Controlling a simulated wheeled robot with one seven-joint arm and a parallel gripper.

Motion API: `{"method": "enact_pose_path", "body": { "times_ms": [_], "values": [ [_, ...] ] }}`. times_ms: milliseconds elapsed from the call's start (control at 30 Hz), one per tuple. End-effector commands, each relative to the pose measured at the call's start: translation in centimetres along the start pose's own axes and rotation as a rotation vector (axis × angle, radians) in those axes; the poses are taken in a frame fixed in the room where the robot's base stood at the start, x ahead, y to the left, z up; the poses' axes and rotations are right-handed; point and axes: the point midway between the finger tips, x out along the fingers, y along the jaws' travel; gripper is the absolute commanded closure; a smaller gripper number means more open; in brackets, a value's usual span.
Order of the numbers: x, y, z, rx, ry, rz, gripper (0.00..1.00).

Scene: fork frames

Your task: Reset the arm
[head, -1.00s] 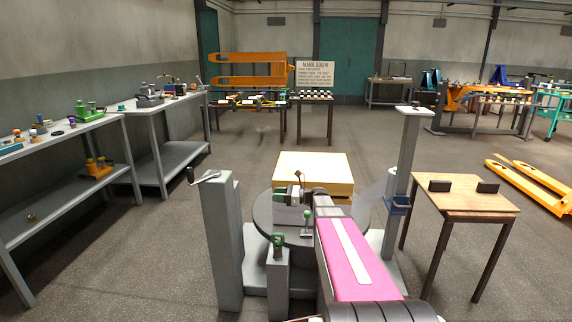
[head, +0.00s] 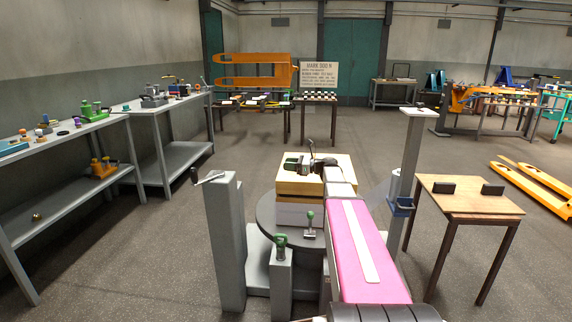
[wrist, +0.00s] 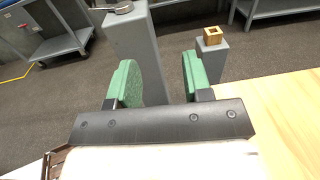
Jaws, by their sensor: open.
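My arm (head: 356,245), with a pink cover and a pale stripe, reaches forward from the bottom of the head view. My gripper (head: 298,163) is at its far end, above the top of a light wooden block (head: 300,187). In the wrist view my gripper (wrist: 157,82) shows two green finger pads standing well apart with nothing between them. A pale wooden surface (wrist: 285,120) lies at the right of the wrist view. Whether the gripper touches the block cannot be told.
The block stands on a dark round table (head: 270,222). A grey post (head: 226,245) stands left, another (head: 410,155) right, and a short one (head: 282,280) in front. A small wooden table (head: 465,200) is at right. Benches (head: 70,165) line the left wall.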

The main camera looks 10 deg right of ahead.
Motion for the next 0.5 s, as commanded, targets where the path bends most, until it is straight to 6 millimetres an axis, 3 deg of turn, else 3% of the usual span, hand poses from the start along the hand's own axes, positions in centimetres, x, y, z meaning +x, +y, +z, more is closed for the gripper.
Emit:
{"method": "enact_pose_path", "body": {
  "times_ms": [167, 267, 500],
  "values": [
    [1.0, 2.3, -2.2, -0.077, 0.089, 0.017, 0.54],
    [2.0, 5.3, -5.3, -0.189, 0.206, 0.054, 0.54],
    [3.0, 14.5, -14.5, -0.578, 0.558, 0.279, 0.54]
  ]
}}
